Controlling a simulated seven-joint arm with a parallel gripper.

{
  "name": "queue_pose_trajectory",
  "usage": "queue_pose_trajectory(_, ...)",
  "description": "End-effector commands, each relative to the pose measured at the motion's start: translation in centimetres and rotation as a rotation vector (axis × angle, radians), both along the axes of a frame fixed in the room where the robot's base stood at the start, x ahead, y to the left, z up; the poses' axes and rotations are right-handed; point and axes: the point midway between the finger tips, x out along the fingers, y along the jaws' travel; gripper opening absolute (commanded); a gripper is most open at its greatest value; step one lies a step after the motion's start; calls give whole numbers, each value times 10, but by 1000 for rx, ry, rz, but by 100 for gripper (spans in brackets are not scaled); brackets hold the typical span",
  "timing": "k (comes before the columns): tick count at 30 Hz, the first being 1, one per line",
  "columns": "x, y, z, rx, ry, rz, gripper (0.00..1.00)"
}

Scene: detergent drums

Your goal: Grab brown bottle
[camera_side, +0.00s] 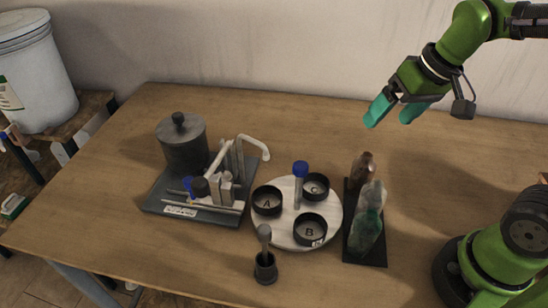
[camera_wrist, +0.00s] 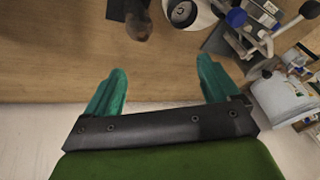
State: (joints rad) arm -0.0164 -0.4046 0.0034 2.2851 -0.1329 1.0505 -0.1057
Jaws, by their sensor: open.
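The brown bottle (camera_side: 361,170) stands upright at the back end of a narrow black tray (camera_side: 366,258) in the side view. A clear bottle and a green bottle (camera_side: 365,232) stand in front of it and partly hide its lower part. My gripper (camera_side: 388,112) has teal fingers and is open and empty, above the back of the table and above the bottle's height. In the wrist view my gripper (camera_wrist: 160,80) has its fingers wide apart, with the bottle beyond them.
A round white board (camera_side: 283,232) with black cups A, B and C and a blue-capped tube (camera_side: 299,180) lies left of the tray. Further left, a grey tray (camera_side: 160,205) holds a lidded pot (camera_side: 184,145) and tools. A mortar with pestle (camera_side: 265,266) stands in front. The table's back right is clear.

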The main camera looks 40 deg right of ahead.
Motion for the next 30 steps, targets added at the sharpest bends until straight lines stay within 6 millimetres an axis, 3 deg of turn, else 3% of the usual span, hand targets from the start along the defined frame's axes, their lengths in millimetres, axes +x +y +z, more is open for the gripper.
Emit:
queue_pose_trajectory(3,24,-5,-6,-80,143,119,89)
queue_pose_trajectory(8,46,-13,-6,-164,288,275,89)
queue_pose_trajectory(11,46,-17,4,-193,321,342,89)
queue_pose_trajectory(14,41,-17,0,-195,341,375,89)
queue_pose_trajectory(30,40,-16,-102,-192,340,377,89)
